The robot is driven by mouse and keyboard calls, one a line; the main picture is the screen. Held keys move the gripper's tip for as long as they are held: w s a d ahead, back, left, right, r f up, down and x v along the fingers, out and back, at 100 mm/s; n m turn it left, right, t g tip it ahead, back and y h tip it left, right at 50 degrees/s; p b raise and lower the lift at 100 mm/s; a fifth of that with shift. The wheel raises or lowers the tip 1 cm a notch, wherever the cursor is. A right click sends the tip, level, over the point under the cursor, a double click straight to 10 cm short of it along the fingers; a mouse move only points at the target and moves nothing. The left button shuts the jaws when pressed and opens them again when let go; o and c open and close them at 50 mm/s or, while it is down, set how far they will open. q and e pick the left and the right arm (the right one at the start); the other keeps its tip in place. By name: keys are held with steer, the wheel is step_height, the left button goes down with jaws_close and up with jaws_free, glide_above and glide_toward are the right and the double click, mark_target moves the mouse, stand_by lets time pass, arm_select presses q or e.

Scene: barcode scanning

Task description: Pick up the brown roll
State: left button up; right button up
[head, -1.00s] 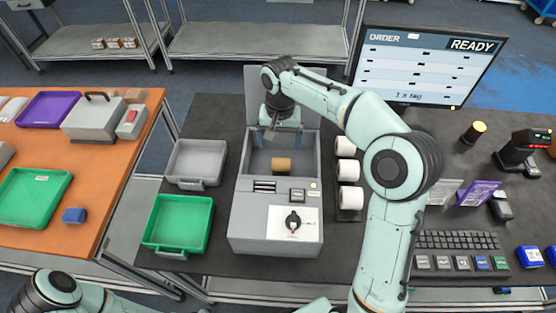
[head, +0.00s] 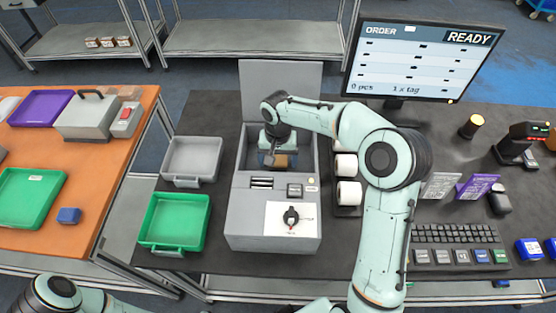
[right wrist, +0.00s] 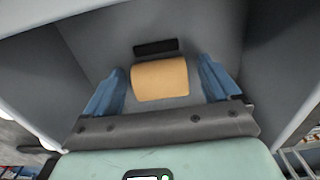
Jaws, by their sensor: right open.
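The brown roll (head: 279,161) lies inside the open bay of a grey printer box (head: 240,213). In the right wrist view the brown roll (right wrist: 160,79) lies between the two blue fingers, with a gap on each side. My right gripper (head: 277,159) is lowered into the bay over the roll, open and empty, and partly covers it in the head view. In the right wrist view the open right gripper (right wrist: 162,85) points down at the roll. My left gripper is out of view; only part of my left arm shows at the lower left.
The bay walls surround my right gripper closely, and the raised lid (head: 281,85) stands behind it. White rolls (head: 348,192) stand right of the box. A grey tray (head: 191,160) and a green tray (head: 174,222) sit to its left. A monitor (head: 422,60) stands behind at right.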

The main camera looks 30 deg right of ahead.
steer(key=c, duration=1)
steer(key=shift+c, duration=0.2)
steer(key=shift+r, duration=0.15)
